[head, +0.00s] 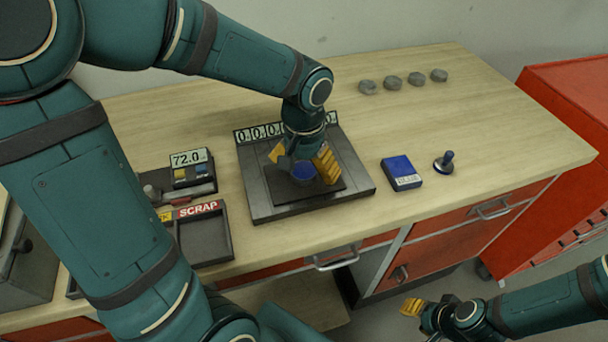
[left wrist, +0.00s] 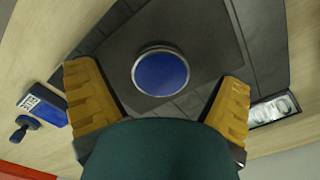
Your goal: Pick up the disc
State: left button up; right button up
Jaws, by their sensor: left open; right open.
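The disc (left wrist: 161,72) is round with a blue face and a pale metal rim. It lies on the dark square plate (left wrist: 200,30) of a grey weighing device. My left gripper (head: 304,165) is open and points down over the plate. In the left wrist view its yellow fingers (left wrist: 158,105) stand wide apart, with the disc between and ahead of them, not touching it. My right gripper (head: 415,308) is open and empty, low at the right, away from the bench.
Several grey pucks (head: 392,83) sit at the back.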

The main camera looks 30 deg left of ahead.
aim_at(304, 170)
pick_arm(q)
jog(key=shift+f, duration=0.4)
jog(key=c, duration=1.4)
jog(key=shift+c, duration=0.2)
jog(key=shift+r, duration=0.1)
notch_tip(304, 170, up, 9)
jog(key=p, duration=0.2)
jog(key=shift+p, duration=0.35)
jog(key=shift+r, duration=0.4)
jog(key=shift+s, duration=0.1)
